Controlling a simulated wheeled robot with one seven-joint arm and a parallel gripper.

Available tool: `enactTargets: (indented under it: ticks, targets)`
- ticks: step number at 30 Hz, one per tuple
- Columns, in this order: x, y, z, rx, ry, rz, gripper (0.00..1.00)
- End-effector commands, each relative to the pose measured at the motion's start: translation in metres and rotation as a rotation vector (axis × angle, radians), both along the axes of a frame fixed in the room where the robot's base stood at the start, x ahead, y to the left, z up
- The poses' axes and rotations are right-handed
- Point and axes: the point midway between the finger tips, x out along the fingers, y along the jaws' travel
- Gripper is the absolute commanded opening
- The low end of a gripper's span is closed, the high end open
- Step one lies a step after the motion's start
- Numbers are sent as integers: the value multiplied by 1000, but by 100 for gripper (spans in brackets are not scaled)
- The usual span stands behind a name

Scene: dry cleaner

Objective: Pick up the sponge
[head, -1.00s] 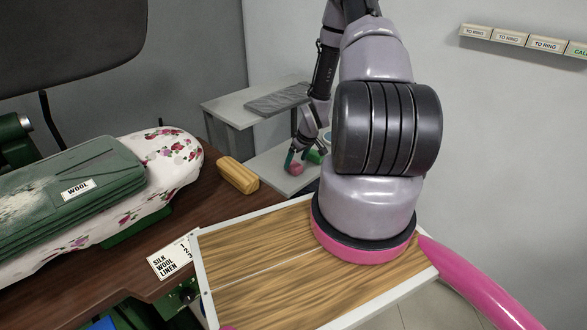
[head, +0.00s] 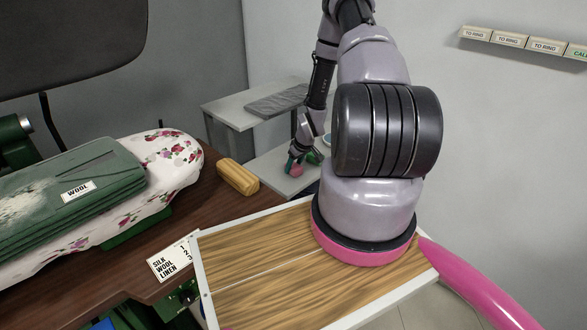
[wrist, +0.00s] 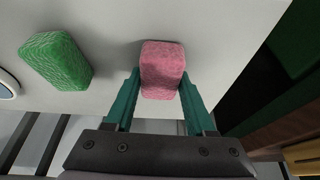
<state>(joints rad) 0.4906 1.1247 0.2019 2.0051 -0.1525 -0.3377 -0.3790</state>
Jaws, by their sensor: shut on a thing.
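A pink sponge (wrist: 161,70) is between the two teal fingers of my gripper (wrist: 160,88) in the wrist view, and the fingers are shut on its sides. The pale grey surface lies behind it; I cannot tell whether the sponge still touches it. In the head view the pink sponge (head: 296,170) shows small at the fingertips of my gripper (head: 296,163), over the low grey shelf (head: 277,182).
A green block (wrist: 57,60) lies left of the sponge in the wrist view, with a round white-rimmed thing (wrist: 8,86) at the left edge. A higher grey shelf (head: 225,108) holds a folded grey cloth (head: 276,100). A yellow-brown block (head: 238,177) lies on the brown table.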

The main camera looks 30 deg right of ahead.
Motion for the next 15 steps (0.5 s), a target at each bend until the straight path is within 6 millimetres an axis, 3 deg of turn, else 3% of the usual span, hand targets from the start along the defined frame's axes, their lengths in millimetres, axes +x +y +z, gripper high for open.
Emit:
enactTargets:
  ticks: [5,15]
  targets:
    - [1,0,13,-1,-2,1,3]
    - [1,-1,76,-2,-4,0,3]
